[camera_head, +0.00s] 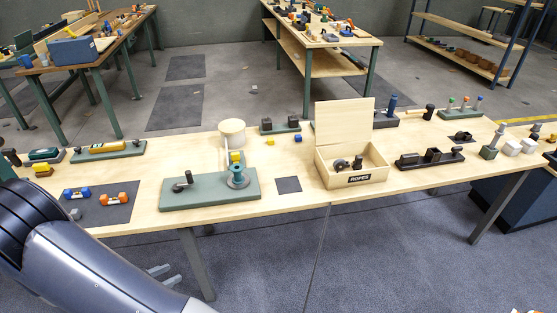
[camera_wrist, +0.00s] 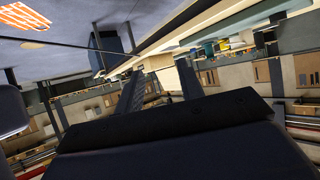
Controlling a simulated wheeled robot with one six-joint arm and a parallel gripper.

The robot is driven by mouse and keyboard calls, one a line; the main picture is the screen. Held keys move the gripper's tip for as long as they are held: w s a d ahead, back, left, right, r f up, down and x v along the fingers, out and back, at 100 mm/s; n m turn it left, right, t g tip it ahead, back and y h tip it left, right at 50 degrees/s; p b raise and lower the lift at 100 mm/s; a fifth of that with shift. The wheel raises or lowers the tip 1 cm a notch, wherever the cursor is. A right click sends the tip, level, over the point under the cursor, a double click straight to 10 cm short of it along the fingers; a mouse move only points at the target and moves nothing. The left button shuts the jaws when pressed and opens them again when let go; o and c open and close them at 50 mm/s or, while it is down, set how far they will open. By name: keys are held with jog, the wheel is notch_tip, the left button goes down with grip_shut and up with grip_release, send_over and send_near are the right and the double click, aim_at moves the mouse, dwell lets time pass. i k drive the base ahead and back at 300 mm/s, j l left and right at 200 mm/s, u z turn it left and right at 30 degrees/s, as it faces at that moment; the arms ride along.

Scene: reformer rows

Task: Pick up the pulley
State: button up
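I cannot tell for sure which thing is the pulley. Small dark rounded parts (camera_head: 349,163) lie in an open wooden box (camera_head: 372,178) labelled "ROPES", its lid raised; a pulley may be among them. A blue-green spool-like piece (camera_head: 238,180) stands on a green base plate (camera_head: 212,193) left of the box. My gripper (camera_head: 167,274) is low in front of the table, below its front edge and well left of the box. In the wrist view my gripper (camera_wrist: 160,90) shows two dark fingers apart with nothing between them.
The long wooden table (camera_head: 290,205) carries several fixtures. A dark mat (camera_head: 97,205) holds blue and orange parts at the left. A dark rail (camera_head: 430,158) stands right of the box. A table leg (camera_head: 197,265) is near my gripper. Floor in front is open.

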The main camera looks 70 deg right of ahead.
aim_at(339, 165)
jog(key=l+z, duration=0.9)
jog(key=i+l+z, duration=0.2)
jog(key=l+z, duration=0.25)
jog(key=i+l, duration=0.2)
jog(key=l, duration=0.15)
jog(key=i+l, duration=0.15)
jog(key=l, duration=0.2)
jog(key=z, duration=0.05)
